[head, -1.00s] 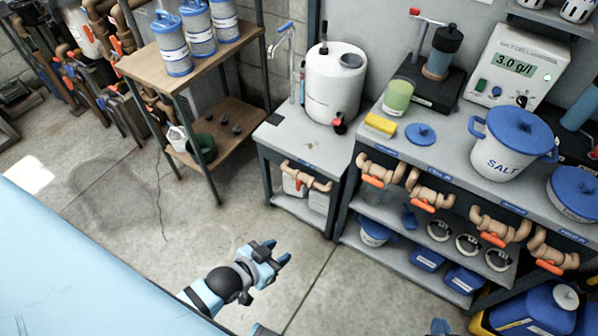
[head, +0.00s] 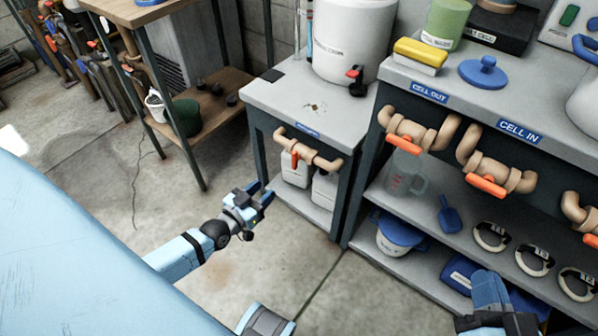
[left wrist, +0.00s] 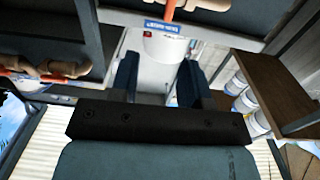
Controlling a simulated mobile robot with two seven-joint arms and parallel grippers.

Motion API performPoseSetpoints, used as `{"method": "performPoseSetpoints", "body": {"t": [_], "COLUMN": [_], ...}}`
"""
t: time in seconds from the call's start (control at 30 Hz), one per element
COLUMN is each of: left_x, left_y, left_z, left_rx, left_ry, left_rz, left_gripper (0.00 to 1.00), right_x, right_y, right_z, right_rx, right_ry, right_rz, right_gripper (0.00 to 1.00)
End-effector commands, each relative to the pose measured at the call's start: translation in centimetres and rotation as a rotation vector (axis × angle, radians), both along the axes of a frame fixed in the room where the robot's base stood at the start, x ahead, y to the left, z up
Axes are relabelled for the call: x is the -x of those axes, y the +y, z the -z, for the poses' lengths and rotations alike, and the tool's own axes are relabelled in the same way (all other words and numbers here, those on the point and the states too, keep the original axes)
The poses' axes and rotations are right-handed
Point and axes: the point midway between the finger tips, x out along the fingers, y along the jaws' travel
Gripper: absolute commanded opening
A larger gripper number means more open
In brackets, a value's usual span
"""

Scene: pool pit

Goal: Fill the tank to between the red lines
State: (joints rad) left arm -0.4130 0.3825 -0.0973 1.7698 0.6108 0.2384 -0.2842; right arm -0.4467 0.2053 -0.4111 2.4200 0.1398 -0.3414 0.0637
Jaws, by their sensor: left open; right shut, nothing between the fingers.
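The white cylindrical tank (head: 345,45) stands on a small grey table (head: 300,95), its top cut off in the head view. A black tap with a red part (head: 354,82) is low on its front. A thin upright tube (head: 309,25) is at its left; I cannot read red lines or the level. A tan pipe valve with an orange handle (head: 295,158) is on the table's front. My left gripper (head: 266,194) is open and empty, left of and below this valve. My right gripper (head: 490,288) is shut and empty at the lower right.
Several pipe valves line that bench's front. A wooden shelf stand (head: 215,105) is at the left. The concrete floor between is clear.

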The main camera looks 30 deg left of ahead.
Motion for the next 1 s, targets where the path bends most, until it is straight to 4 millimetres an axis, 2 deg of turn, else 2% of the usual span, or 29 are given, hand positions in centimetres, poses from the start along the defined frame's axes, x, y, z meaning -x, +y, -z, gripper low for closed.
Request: {"method": "performPoseSetpoints", "body": {"t": [0.03,0.23,0.33,0.8,1.0], "left_x": [-0.3,-1.1,-2.1,-11.5,-13.7], "left_y": [0.5,1.2,1.2,0.4,0.2], "left_z": [1.4,1.5,1.5,1.6,1.6], "left_rx": [0.000,0.004,0.004,0.005,0.004], "left_ry": [-0.012,-0.034,-0.034,-0.033,-0.031], "left_rz": [-0.008,-0.023,-0.023,-0.022,-0.022], "left_gripper": [0.43,0.43,0.43,0.43,0.43], "right_x": [0.1,0.3,0.3,0.4,0.0], "right_y": [0.1,0.3,0.3,0.6,0.4], "right_z": [0.9,0.7,1.2,5.8,5.8], "right_rx": [-0.009,-0.019,-0.012,0.056,0.084], "right_ry": [-0.012,-0.021,-0.008,0.117,0.085], "right_rz": [-0.005,-0.016,-0.020,-0.066,-0.064], "right_gripper": [0.00,0.00,0.00,0.00,0.00]}}
